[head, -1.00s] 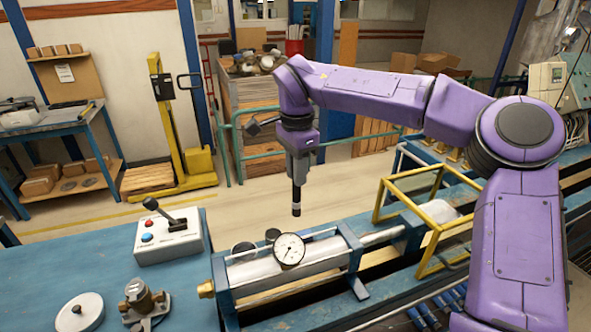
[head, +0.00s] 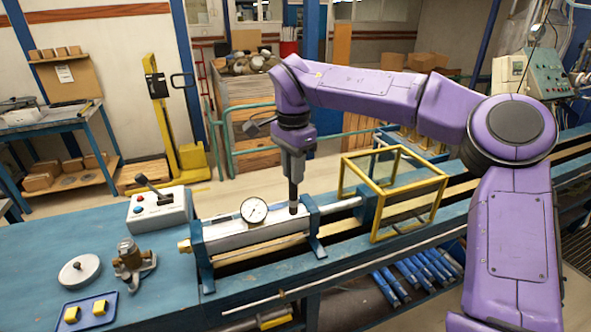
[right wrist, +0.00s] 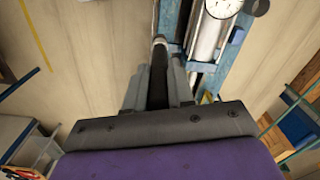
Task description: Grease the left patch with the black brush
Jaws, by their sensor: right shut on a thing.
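My right gripper (head: 294,172) points down above the bench and is shut on a black brush (head: 293,204). In the head view the brush's lower end overlaps the cylinder, to the right of the dial gauge; I cannot tell whether it touches. In the right wrist view the dark brush (right wrist: 158,74) sits between the grey fingers. A blue tray (head: 64,325) at the bottom left bears two yellow blocks, a left one (head: 72,314) and a right one (head: 100,307). I cannot tell whether these are the patches. My left gripper is not in view.
The cylinder (head: 228,240) with a dial gauge (head: 254,210) lies on the bench. A yellow frame (head: 405,228) stands to its right. A control box with a lever (head: 158,210), a brass fitting (head: 131,265) and a white disc (head: 79,269) stand to its left.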

